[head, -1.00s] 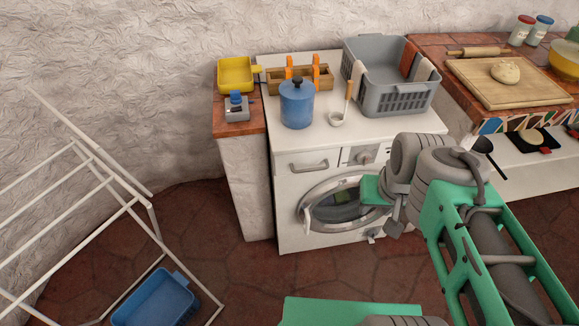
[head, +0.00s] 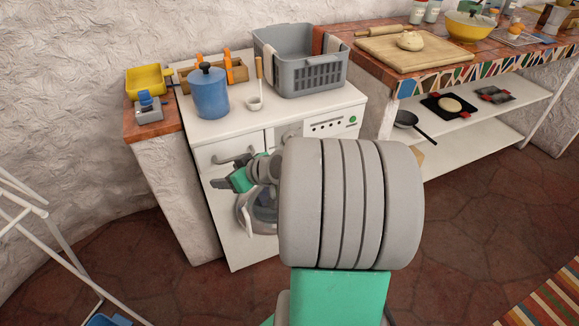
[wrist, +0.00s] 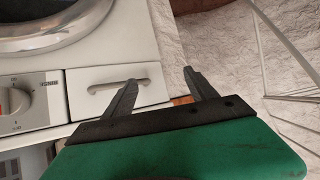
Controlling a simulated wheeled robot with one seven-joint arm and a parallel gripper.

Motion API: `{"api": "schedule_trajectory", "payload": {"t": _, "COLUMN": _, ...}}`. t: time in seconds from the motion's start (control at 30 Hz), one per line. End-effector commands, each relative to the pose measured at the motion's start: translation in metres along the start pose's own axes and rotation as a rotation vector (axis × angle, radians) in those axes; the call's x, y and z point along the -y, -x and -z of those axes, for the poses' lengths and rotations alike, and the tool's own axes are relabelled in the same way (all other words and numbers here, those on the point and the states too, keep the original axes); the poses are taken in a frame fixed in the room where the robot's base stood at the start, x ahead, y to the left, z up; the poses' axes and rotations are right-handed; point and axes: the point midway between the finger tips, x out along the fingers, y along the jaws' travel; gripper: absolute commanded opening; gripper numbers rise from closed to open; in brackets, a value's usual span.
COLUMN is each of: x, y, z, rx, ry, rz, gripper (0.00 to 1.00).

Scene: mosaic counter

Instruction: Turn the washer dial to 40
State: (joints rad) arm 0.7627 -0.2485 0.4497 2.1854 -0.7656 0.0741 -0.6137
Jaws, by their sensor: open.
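My gripper (wrist: 159,76) is open and empty. In the wrist view its fingers are over the drawer front and its end, to the right of the dial and apart from it. In the head view my gripper (head: 218,183) is in front of the washer's left side.
The drawer handle (wrist: 118,85) lies close to one finger in the wrist view. A blue pot (head: 209,95), ladle (head: 254,103) and grey basket (head: 318,75) stand on top. A drying rack (head: 30,215) is at the left.

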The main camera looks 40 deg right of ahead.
Motion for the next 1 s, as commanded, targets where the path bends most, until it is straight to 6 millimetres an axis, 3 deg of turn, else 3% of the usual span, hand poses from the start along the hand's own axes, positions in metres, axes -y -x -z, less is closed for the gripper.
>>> {"api": "schedule_trajectory", "payload": {"t": 0.03, "x": -0.047, "y": -0.018, "z": -0.037, "rx": -0.125, "ry": -0.036, "rz": -0.066, "gripper": 0.66}}
{"api": "schedule_trajectory", "payload": {"t": 0.1, "x": -0.101, "y": -0.007, "z": -0.05, "rx": -0.303, "ry": -0.058, "rz": -0.176, "gripper": 0.66}}
{"api": "schedule_trajectory", "payload": {"t": 0.2, "x": -0.163, "y": 0.025, "z": -0.069, "rx": -0.486, "ry": -0.091, "rz": -0.346, "gripper": 0.66}}
{"api": "schedule_trajectory", "payload": {"t": 0.3, "x": -0.197, "y": 0.053, "z": -0.082, "rx": -0.581, "ry": -0.111, "rz": -0.46, "gripper": 0.66}}
{"api": "schedule_trajectory", "payload": {"t": 0.43, "x": -0.21, "y": 0.061, "z": -0.077, "rx": -0.613, "ry": -0.114, "rz": -0.499, "gripper": 0.66}}
{"api": "schedule_trajectory", "payload": {"t": 0.73, "x": -0.235, "y": 0.021, "z": -0.047, "rx": -0.61, "ry": -0.113, "rz": -0.494, "gripper": 0.66}}
{"api": "schedule_trajectory", "payload": {"t": 1.0, "x": -0.243, "y": 0.011, "z": -0.039, "rx": -0.611, "ry": -0.114, "rz": -0.497, "gripper": 0.66}}
